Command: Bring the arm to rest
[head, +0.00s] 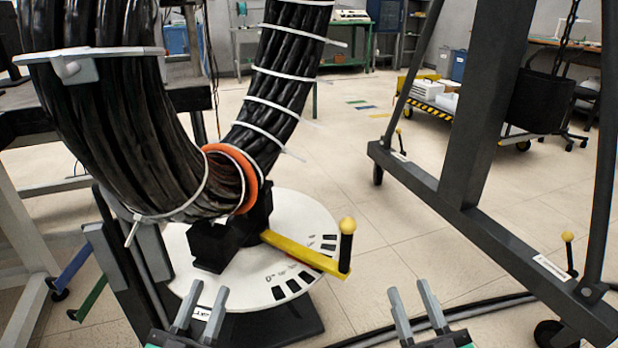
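My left gripper (202,305) is at the bottom of the head view, left of centre, with its two grey fingers apart and nothing between them. My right gripper (416,302) is at the bottom, right of centre, also with fingers apart and empty. Both are in front of a round white dial plate (305,215) with black marks. A yellow lever (305,255) with a black handle and yellow knob (347,226) lies across the plate, pointing right. Neither gripper appears to touch it.
A thick black cable bundle (120,130) with white ties loops down through an orange ring (250,180) above the plate. A dark steel frame (480,225) stands on the right. Cables (480,308) run along the floor. Tiled floor (390,240) lies open between plate and frame.

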